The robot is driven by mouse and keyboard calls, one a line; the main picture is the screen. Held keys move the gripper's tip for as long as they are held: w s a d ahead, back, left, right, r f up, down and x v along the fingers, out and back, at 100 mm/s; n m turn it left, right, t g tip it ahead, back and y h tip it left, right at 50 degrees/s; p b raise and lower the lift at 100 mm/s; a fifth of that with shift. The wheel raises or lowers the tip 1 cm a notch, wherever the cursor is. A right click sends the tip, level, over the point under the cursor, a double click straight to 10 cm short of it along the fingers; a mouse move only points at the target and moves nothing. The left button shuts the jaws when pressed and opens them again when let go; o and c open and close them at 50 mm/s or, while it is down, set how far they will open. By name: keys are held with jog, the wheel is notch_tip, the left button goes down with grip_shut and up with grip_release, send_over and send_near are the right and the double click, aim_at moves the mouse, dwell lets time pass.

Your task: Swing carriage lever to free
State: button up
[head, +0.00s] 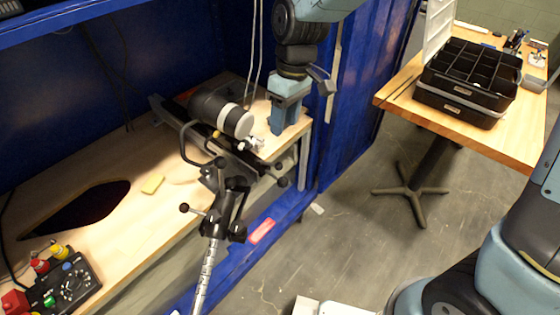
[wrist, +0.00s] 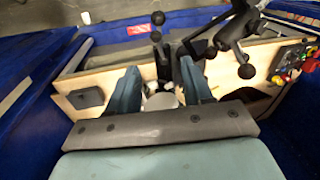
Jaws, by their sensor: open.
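A black thruster cylinder with white bands (head: 220,112) sits on a black clamp carriage (head: 230,190) at the bench's front edge. Several ball-ended levers stick out from the carriage: one knob (head: 184,207) at left, another (head: 282,182) at right. I cannot tell which one is the carriage lever. In the wrist view, knobs show beyond the fingertips (wrist: 158,18) and at right (wrist: 247,71). My gripper (head: 281,130) is open, pointing down just right of the thruster's end. In the wrist view, small white and metal fittings show between its fingers (wrist: 162,76); nothing is visibly gripped.
A ribbed metal post (head: 206,272) stands in front. A table with black organizers (head: 470,80) is at right.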

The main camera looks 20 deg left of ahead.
aim_at(280, 163)
jog(key=f+m, duration=0.1)
jog(key=f, duration=0.3)
jog(key=f+m, duration=0.1)
jog(key=f, duration=0.4)
jog(key=s+f+m, duration=0.1)
jog(key=f, duration=0.3)
jog(key=shift+a+f+m, duration=0.4)
grip_shut()
dwell(0.5)
